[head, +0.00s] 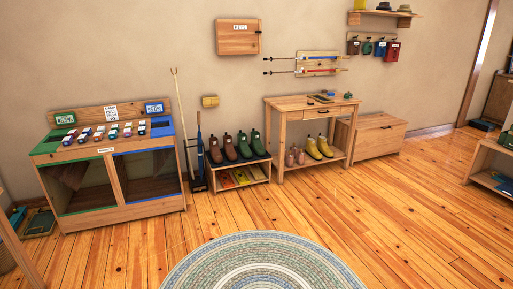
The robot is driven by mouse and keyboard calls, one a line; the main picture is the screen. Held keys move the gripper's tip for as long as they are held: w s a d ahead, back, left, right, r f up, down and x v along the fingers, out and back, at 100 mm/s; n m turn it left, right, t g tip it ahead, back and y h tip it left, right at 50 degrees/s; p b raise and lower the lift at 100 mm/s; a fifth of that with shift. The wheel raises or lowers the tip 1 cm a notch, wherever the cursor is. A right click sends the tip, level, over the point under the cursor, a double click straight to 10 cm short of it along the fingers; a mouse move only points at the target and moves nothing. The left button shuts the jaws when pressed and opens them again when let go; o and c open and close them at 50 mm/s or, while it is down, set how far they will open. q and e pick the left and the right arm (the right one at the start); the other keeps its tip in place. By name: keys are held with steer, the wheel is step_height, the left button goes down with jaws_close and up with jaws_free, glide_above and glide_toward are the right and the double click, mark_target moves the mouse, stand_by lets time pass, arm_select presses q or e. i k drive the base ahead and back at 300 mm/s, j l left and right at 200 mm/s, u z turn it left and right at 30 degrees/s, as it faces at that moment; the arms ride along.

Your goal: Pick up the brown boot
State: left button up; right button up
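Two dark brown boots stand upright side by side on top of a low wooden rack by the far wall; one brown boot (215,152) is at the left end and the other brown boot (230,150) is to its right. Two green boots (250,146) stand just right of them on the same rack (241,186). Neither of my grippers is in view.
A wooden cabinet (150,205) with small items on top stands left of the rack, with a broom and dustpan (197,172) between. A wooden table (281,115) stands to the right, with yellow boots (313,149) and small pinkish shoes (291,158) on its lower shelf. A round rug (262,262) lies on open floor.

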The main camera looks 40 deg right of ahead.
mark_target(216, 154)
steer(key=i+l+z, duration=0.7)
steer(key=i, duration=0.2)
steer(key=i+l+z, duration=0.3)
steer(key=i, duration=0.25)
steer(key=i+z, duration=0.35)
steer(key=i, duration=0.15)
steer(key=i+l+u, duration=0.15)
steer(key=i+u, duration=0.2)
steer(key=i, duration=0.3)
steer(key=i+l+u, duration=0.4)
steer(key=i, duration=0.2)
steer(key=i+l+u, duration=0.35)
steer(key=i, duration=0.25)
